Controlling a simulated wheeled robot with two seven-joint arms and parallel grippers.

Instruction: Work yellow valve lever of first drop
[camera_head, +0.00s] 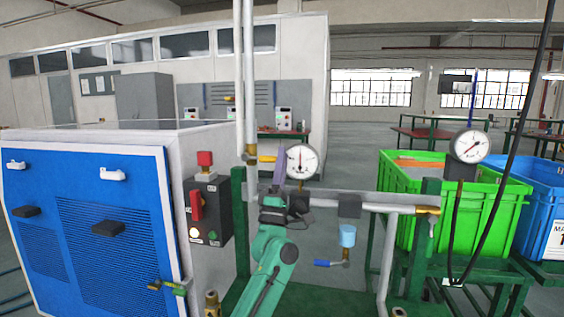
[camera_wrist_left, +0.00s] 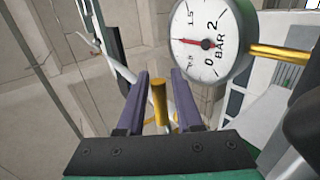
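The yellow valve lever (camera_head: 266,158) sticks out sideways from the white vertical pipe (camera_head: 250,110), just left of the round pressure gauge (camera_head: 301,160). My left gripper (camera_head: 280,153) is at the lever, its purple fingers pointing up. In the left wrist view the yellow lever (camera_wrist_left: 160,104) stands between the two fingers, with a narrow gap visible on each side. The left gripper is open around the lever, not closed on it. The gauge dial (camera_wrist_left: 207,42) is close beyond the right finger. My right gripper is not in view.
A black control box (camera_head: 207,212) with a red switch is left of my arm, on the blue-fronted generator (camera_head: 95,220). A blue-handled valve (camera_head: 329,263) hangs below the horizontal pipe. A second gauge (camera_head: 470,146), green crate (camera_head: 470,206) and blue crate (camera_head: 535,215) are at right.

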